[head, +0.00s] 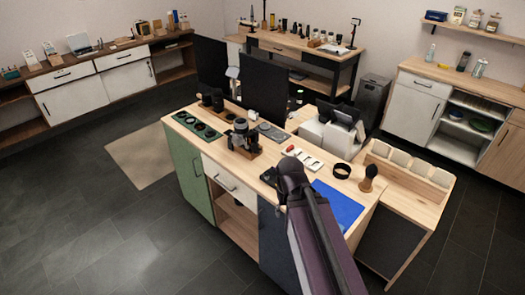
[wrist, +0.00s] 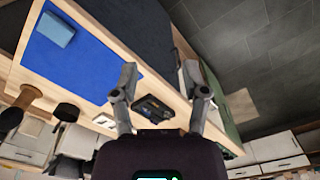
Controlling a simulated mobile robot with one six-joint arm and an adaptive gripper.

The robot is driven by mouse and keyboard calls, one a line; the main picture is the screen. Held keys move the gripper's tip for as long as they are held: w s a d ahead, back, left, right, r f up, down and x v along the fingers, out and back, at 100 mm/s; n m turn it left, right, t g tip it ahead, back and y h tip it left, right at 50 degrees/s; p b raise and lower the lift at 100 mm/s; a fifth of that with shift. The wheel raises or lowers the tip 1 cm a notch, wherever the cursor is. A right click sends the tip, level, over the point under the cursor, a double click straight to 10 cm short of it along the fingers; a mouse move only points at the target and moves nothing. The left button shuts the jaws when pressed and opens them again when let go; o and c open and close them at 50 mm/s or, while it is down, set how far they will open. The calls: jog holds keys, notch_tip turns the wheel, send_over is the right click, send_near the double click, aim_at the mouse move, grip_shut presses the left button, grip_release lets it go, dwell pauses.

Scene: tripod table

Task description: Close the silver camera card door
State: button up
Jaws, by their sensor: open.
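A grey, silver-looking camera (head: 240,136) stands on a small wooden base near the middle of the island table (head: 283,140) in the head view. Its card door is too small to make out. My gripper (head: 291,168) is over the table's front part, to the right of and nearer than the camera, and apart from it. In the wrist view my gripper (wrist: 160,72) is open, its two fingers spread with nothing held. A small dark device (wrist: 152,108) shows beyond and between the fingers on the wooden top. I cannot pick out the silver camera in the wrist view.
A blue mat (head: 338,203) lies right of my arm, with a small blue box (wrist: 55,30) on it in the wrist view. A black ring (head: 342,171) and a brush (head: 368,178) stand nearby. A green lens tray (head: 196,124) lies left of the camera; dark monitors (head: 265,88) stand behind.

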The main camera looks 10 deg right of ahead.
jog(key=shift+a, duration=0.3)
jog(key=shift+a, duration=0.1)
